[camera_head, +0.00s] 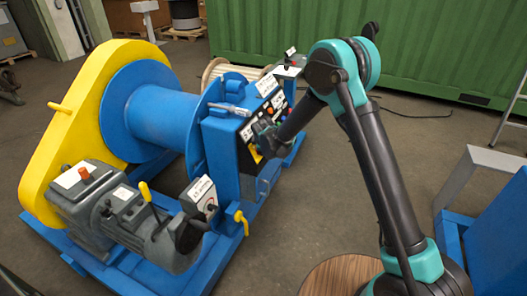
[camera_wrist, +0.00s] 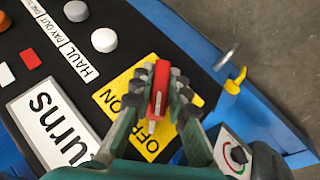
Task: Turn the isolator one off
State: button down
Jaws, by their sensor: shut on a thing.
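The isolator is a red handle (camera_wrist: 160,82) with a pale tip, on a yellow plate (camera_wrist: 115,95) marked OFF and ON in the wrist view. My gripper (camera_wrist: 160,88) is shut on the red handle, one finger on each side. The fingers hide parts of the handle and plate, so I cannot tell firmly which mark it points to. In the head view my gripper (camera_head: 263,128) is at the front of the blue winch's control panel (camera_head: 275,106). The yellow plate there (camera_head: 255,153) shows just below it; the handle is hidden.
Round white and grey knobs (camera_wrist: 103,40) and a "turns" label (camera_wrist: 50,122) are beside the plate. A selector dial (camera_wrist: 235,156) and a yellow lever (camera_wrist: 236,80) lie to the right. A blue drum (camera_head: 150,105) and yellow guard (camera_head: 60,140) stand left.

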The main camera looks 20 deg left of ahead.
jog(key=shift+n+t, duration=0.3)
jog(key=shift+t, duration=0.2)
jog(key=shift+y, duration=0.3)
jog(key=c, duration=1.5)
grip_release()
jog(key=v, duration=1.2)
jog(key=shift+s+f, duration=0.1)
